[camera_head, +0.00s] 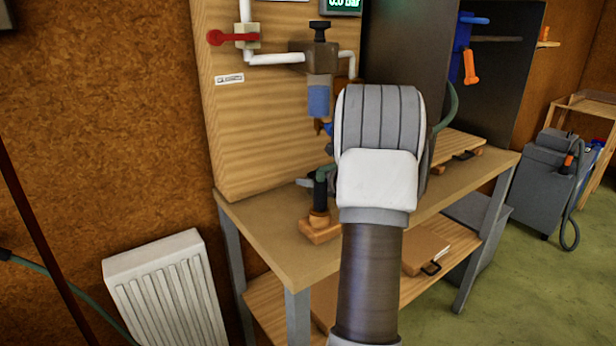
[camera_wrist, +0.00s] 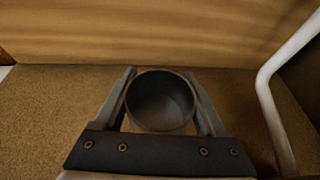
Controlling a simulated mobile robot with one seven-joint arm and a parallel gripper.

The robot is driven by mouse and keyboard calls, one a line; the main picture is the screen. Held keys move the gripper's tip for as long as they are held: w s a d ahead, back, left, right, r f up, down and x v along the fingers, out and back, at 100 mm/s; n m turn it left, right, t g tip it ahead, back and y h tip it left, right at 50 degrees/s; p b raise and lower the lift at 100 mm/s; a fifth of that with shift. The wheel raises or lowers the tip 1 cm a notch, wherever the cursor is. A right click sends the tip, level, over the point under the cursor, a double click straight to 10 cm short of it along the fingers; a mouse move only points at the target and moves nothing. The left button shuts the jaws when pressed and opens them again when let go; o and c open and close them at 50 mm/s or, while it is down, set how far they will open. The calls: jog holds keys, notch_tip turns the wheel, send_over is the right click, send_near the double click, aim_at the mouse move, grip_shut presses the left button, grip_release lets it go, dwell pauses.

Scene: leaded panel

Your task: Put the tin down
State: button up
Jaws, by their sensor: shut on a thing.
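A round, dark grey, open-topped tin (camera_wrist: 160,103) sits between the fingers of my gripper (camera_wrist: 165,105) in the wrist view. The fingers press on it from both sides, and its inside looks empty. Below and around it is the brown top of the workbench (camera_wrist: 50,110); I cannot tell whether the tin touches it. In the head view my arm hides the gripper and the tin, over the workbench (camera_head: 275,240).
A wooden back panel (camera_head: 260,130) with white pipes, a red-handled valve (camera_head: 225,38) and a filter unit (camera_head: 319,90) rises behind the bench. A black-handled tool on a wooden block (camera_head: 320,228) stands left of my arm. A white pipe (camera_wrist: 270,100) runs right of the gripper.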

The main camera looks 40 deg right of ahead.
jog(key=shift+w+d+f, duration=0.1)
jog(key=shift+w+f, duration=0.25)
jog(key=shift+w, duration=0.1)
jog(key=shift+s+r, duration=0.1)
jog(key=shift+s, duration=0.05)
jog(key=shift+b, duration=0.4)
jog(key=o, duration=1.3)
jog(key=shift+r+p, duration=0.15)
jog(key=shift+p, duration=0.2)
jog(key=p+v, duration=0.1)
jog(key=v, duration=1.1)
